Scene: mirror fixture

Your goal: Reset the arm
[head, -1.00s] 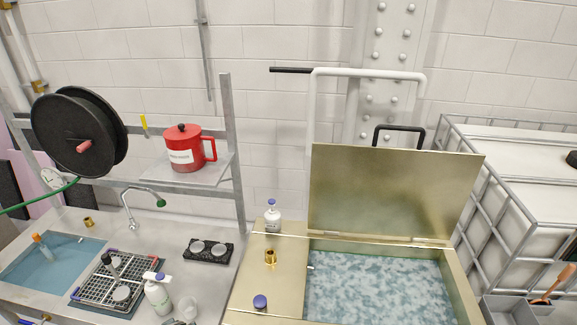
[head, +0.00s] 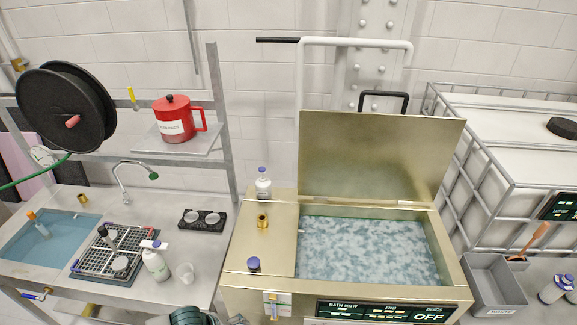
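A dark rounded part of my arm (head: 192,315) enters at the bottom edge, left of centre, in front of the steel bench. A small grey metal piece, likely part of my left gripper (head: 238,320), shows just to its right, cut off by the frame edge. Whether it is open or shut does not show. My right arm and gripper are out of view.
A brass-coloured bath (head: 370,250) stands open, lid up, its panel reading OFF. The bench at left holds a rack (head: 108,252), a spray bottle (head: 155,262) and a sink (head: 45,240). A red jug (head: 174,122) is on the shelf. Grey bins (head: 490,285) are at right.

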